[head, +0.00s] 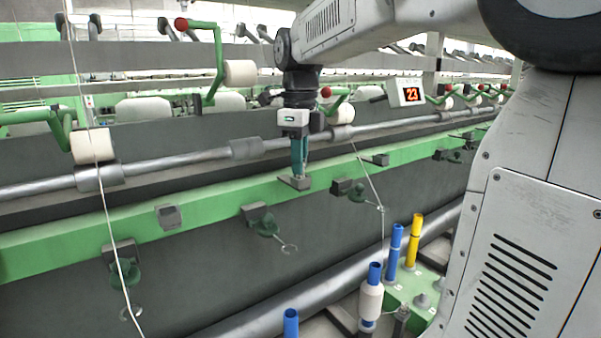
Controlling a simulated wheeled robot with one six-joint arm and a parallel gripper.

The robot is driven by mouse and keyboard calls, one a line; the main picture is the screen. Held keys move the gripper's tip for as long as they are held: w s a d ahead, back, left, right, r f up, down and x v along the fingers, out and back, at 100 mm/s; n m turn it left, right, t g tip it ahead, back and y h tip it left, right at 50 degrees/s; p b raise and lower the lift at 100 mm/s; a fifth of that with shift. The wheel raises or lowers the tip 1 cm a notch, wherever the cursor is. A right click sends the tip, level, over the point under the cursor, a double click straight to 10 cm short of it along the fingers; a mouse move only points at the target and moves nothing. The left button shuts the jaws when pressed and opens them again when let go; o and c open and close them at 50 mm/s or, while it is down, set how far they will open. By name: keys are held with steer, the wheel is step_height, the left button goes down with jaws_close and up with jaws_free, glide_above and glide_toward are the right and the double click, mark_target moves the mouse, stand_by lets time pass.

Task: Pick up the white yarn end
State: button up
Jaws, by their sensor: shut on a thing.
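My gripper (299,172) points down in the head view, its teal fingers close together in front of the green rail. It is shut on the white yarn end, which is too thin to make out between the fingertips. The fingertips are just above a small grey block on the rail (222,208). To the right, a white yarn strand (369,180) slants down to a small guide and then hangs toward a bobbin wound with white yarn (371,302) on a blue tube.
Another white yarn (104,200) runs down at the left past a white roller (92,145). Blue tubes (394,245) and a yellow tube (414,240) stand lower right. Green arms with red knobs (181,24) and a display reading 23 (411,94) are behind.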

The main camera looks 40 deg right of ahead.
steer(key=shift+r, duration=0.55)
step_height(320, 180, up, 2)
steer(key=shift+r, duration=0.2)
steer(key=s+a+r, duration=0.1)
steer(key=s+a, duration=0.2)
steer(key=s, duration=1.2)
steer(key=shift+s+r, duration=0.25)
steer(key=shift+s, duration=0.1)
